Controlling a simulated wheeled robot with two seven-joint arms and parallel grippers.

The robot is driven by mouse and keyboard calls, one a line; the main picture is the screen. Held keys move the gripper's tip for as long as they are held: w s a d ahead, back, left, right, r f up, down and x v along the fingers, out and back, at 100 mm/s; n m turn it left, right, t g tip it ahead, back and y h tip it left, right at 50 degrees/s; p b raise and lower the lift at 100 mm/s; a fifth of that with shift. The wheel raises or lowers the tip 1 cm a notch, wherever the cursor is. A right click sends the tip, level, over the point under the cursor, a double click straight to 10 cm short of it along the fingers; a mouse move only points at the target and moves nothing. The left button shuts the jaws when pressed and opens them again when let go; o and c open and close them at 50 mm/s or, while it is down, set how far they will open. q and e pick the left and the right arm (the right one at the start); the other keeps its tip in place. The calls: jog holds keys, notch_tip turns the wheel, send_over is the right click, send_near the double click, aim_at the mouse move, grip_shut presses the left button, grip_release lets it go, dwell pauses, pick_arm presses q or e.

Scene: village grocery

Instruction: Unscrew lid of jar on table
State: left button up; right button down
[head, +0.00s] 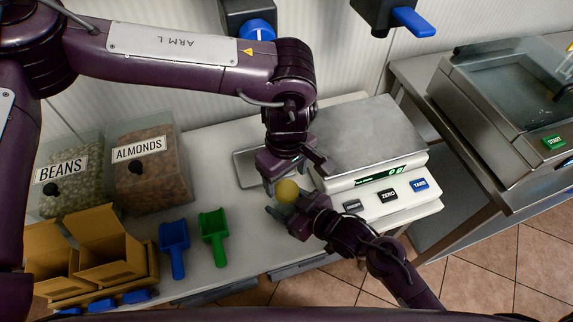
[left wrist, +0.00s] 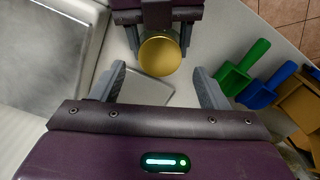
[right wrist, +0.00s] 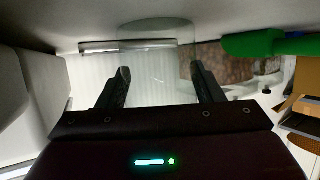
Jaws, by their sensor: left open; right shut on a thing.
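A jar with a round gold lid (head: 287,190) is on the white table beside the scale. The lid also shows from above in the left wrist view (left wrist: 160,54). The right wrist view shows the jar's clear glass body (right wrist: 158,42) between my right fingers. My right gripper (head: 291,204) is shut on the jar, low and from the front. My left gripper (head: 296,176) points down over the lid from behind. In the left wrist view its fingers (left wrist: 160,84) are spread wide and empty, apart from the lid.
A scale (head: 366,135) stands right of the jar. A small grey plate (head: 246,168) lies behind it to the left. A green scoop (head: 214,235) and a blue scoop (head: 174,247) lie left. Almond (head: 147,170) and bean (head: 70,180) bins and cardboard boxes (head: 105,245) stand further left.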

aim_at(287, 190)
pick_arm(q)
jog(key=shift+f, duration=2.05)
jog(key=shift+c, duration=0.2)
jog(key=c, duration=1)
jog(key=shift+o, duration=0.2)
jog(key=n, duration=0.4)
jog(key=shift+n, duration=0.3)
jog(key=n, duration=0.5)
jog(key=shift+n, duration=0.4)
jog(key=o, duration=1.1)
